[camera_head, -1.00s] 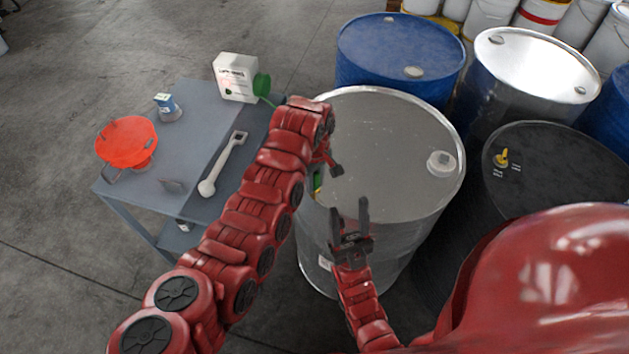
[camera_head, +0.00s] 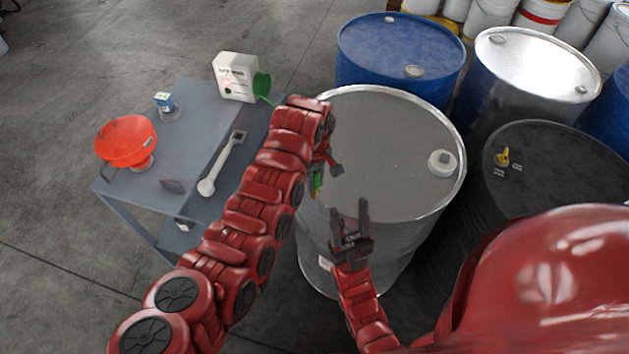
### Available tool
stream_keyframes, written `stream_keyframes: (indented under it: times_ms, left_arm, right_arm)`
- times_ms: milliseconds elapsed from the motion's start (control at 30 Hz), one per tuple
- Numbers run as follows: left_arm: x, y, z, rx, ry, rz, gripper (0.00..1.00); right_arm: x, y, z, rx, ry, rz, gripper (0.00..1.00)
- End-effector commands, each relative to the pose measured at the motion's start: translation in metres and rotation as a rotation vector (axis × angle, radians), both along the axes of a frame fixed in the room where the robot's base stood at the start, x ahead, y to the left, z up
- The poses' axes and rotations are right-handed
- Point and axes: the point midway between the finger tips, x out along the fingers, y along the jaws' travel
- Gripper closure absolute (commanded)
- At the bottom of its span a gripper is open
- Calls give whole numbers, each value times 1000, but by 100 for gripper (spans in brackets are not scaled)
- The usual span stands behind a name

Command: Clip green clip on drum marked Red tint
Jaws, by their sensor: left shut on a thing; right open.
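The green clip (camera_head: 317,181) shows as a small green piece by the left rim of a grey-topped metal drum (camera_head: 385,130). My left gripper (camera_head: 325,174) is shut on it at that rim, and the arm hides part of both. I cannot tell whether the clip touches the rim. My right gripper (camera_head: 350,218) is open and empty, in front of the same drum's near side. A small pale label (camera_head: 325,263) is low on that drum's side, too small to read. I cannot tell which drum is marked Red tint.
Blue (camera_head: 400,50), silver (camera_head: 535,65) and black (camera_head: 560,170) drums crowd behind and right.

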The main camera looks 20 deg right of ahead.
Motion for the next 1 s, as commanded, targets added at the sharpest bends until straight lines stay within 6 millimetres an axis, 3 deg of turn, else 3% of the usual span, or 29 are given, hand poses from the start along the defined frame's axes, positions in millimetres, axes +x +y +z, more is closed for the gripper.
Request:
stream_keyframes:
  times_ms: [1000]
  left_arm:
    - [0,0,-25,-1,-1,0,100]
  right_arm:
    - [0,0,-16,0,0,0,50]
